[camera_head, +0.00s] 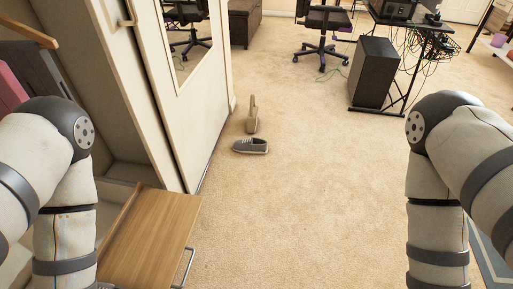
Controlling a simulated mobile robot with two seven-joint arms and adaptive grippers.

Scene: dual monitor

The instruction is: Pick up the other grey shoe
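A grey shoe (250,145) with a pale sole lies on the carpet left of the middle, near the foot of the mirrored door. Its pair is not clearly seen; a small grey patch at the bottom left edge, beside my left arm, is too cut off to name. Both my arms come in from the sides and bend down out of the picture. Neither gripper is in view, so what they hold cannot be seen.
A beige upright object (252,116) stands just behind the shoe. A black computer tower (372,72), desk and office chair (323,45) are farther back. The middle carpet (310,190) is clear.

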